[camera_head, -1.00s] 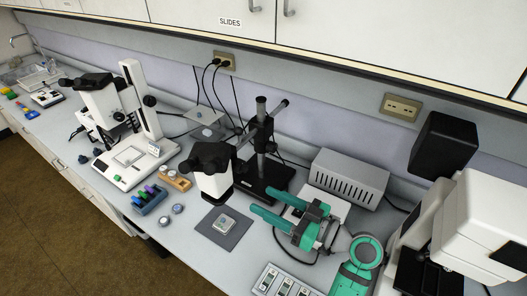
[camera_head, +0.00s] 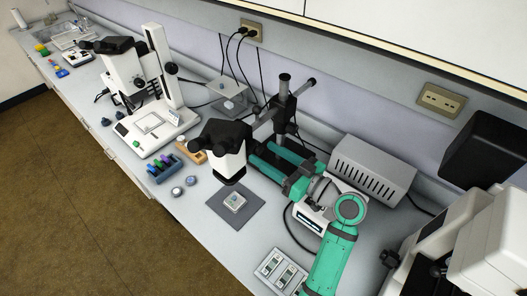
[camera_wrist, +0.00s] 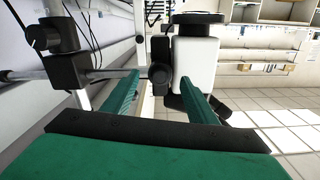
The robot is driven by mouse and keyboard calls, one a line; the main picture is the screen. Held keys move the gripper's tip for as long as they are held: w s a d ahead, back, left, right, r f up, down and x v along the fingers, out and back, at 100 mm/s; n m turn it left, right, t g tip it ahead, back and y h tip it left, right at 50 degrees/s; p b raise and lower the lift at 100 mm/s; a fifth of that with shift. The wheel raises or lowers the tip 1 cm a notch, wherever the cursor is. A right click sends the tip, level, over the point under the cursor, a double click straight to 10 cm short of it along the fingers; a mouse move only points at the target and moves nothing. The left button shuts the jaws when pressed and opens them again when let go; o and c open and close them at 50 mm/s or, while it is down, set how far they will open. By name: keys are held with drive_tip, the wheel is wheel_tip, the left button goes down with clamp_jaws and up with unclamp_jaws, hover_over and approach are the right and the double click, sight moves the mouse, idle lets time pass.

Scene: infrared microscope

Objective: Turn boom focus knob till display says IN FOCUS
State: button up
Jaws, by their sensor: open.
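The boom microscope (camera_head: 232,158) has a white body and black eyepieces, and hangs from a dark boom stand (camera_head: 283,100). In the wrist view its white body (camera_wrist: 195,62) is upright just ahead, with a round black focus knob (camera_wrist: 160,76) on its left side. My gripper (camera_head: 257,153) is open, its green fingers pointing at the microscope from the right. In the wrist view my gripper (camera_wrist: 160,88) has the knob between its fingertips' lines, apparently ungripped; the depth gap is unclear. A white display unit (camera_head: 310,222) sits below my wrist, partly hidden; its text is unreadable.
A grey slotted box (camera_head: 372,170) stands behind my arm. A dark mat (camera_head: 236,211) with a small sample lies under the microscope. A slide tray (camera_head: 280,272) is at the front. The boom's bar and clamp (camera_wrist: 68,70) are close by my left finger.

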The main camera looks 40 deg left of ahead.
drive_tip(key=shift+a, duration=1)
drive_tip(key=c, duration=1.1)
drive_tip(key=shift+o, duration=0.2)
drive_tip(key=shift+w, duration=0.1)
drive_tip(key=shift+m, duration=0.4)
drive_tip(key=m, duration=1.1)
drive_tip(key=shift+w+d+f, duration=0.1)
